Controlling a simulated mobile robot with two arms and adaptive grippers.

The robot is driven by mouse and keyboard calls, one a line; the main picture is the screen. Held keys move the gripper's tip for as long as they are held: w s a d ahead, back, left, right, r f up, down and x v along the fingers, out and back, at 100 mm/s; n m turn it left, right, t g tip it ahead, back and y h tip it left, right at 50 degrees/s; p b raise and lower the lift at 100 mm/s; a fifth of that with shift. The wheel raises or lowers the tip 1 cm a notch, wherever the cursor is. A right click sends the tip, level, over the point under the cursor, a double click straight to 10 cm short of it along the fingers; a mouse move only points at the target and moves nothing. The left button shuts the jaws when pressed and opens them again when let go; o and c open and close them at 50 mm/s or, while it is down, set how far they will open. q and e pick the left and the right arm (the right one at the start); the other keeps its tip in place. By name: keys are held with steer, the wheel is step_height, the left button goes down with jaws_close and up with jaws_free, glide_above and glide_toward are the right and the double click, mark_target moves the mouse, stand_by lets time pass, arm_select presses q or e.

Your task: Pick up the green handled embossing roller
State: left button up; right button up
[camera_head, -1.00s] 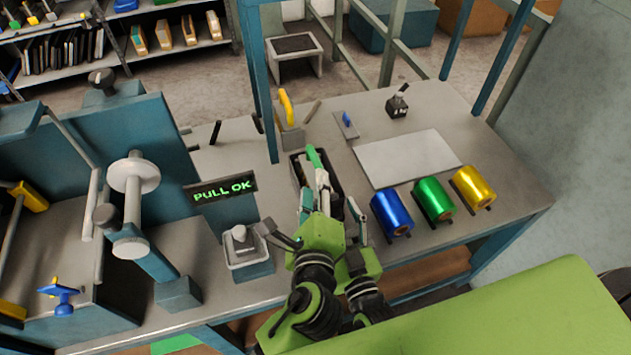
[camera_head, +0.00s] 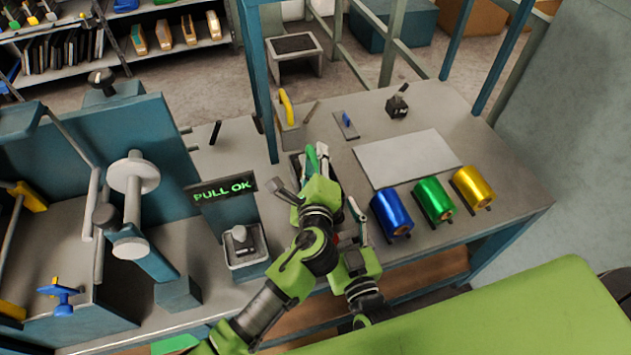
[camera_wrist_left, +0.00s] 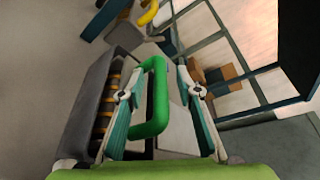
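The green handled embossing roller (camera_head: 311,158) stands in a dark tray on the bench, largely hidden behind my left gripper in the head view. In the left wrist view its green loop handle (camera_wrist_left: 157,100) shows between the fingers, with a banded roller body beside it. My left gripper (camera_head: 323,160) is open, its two fingers on either side of the handle; a gap shows between the handle and the right-hand finger. My right gripper (camera_head: 358,218) is low at the bench's front edge, partly covered; its opening is unclear.
Blue (camera_head: 391,212), green (camera_head: 434,200) and yellow (camera_head: 473,187) foil rolls lie to the right. A pale sheet (camera_head: 407,158) lies behind them. A yellow handled tool (camera_head: 287,107) stands farther back. A PULL OK sign (camera_head: 222,188) and a small grey box (camera_head: 246,246) are at left.

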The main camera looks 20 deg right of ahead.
arm_select(q)
steer(key=shift+c, duration=0.4)
jaws_close()
steer(key=shift+w+d+r, duration=0.1)
steer(key=shift+r, duration=0.4)
step_height(320, 180, up, 10)
steer(key=shift+f, duration=0.25)
arm_select(e)
steer(key=shift+f, duration=0.1)
steer(key=o, duration=1.3)
steer(key=shift+c, duration=0.2)
